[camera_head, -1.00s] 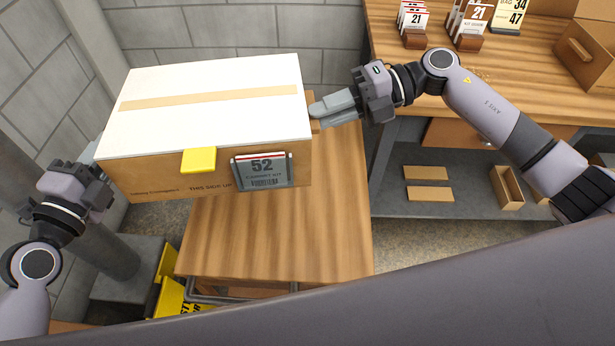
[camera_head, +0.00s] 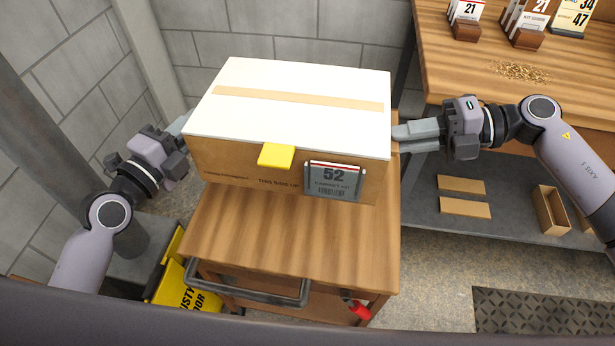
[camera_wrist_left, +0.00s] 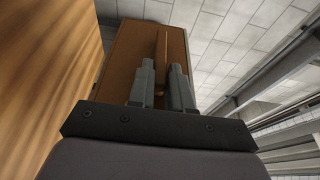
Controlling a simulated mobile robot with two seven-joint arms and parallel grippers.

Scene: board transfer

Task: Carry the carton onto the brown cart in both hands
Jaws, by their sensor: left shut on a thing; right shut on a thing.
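The carton (camera_head: 290,105) has a white top with a tan tape strip, brown sides, a yellow tab and a "52" label on its front. It looks level and is over the brown cart's wooden top (camera_head: 290,240); I cannot tell whether it touches. My right gripper (camera_head: 402,138) is shut at the carton's right side. My left gripper (camera_head: 182,125) is at its left side, its fingertips partly hidden. In the left wrist view its fingers (camera_wrist_left: 161,78) close on a thin piece on the carton's brown side (camera_wrist_left: 125,50). The cart's wood (camera_wrist_left: 40,70) fills the left there.
A wooden workbench (camera_head: 560,85) with numbered cards stands at the right, with a grey shelf (camera_head: 475,230) below it. A block wall (camera_head: 300,25) is behind. The cart's handle (camera_head: 250,290) and a yellow sign (camera_head: 185,290) are at the front.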

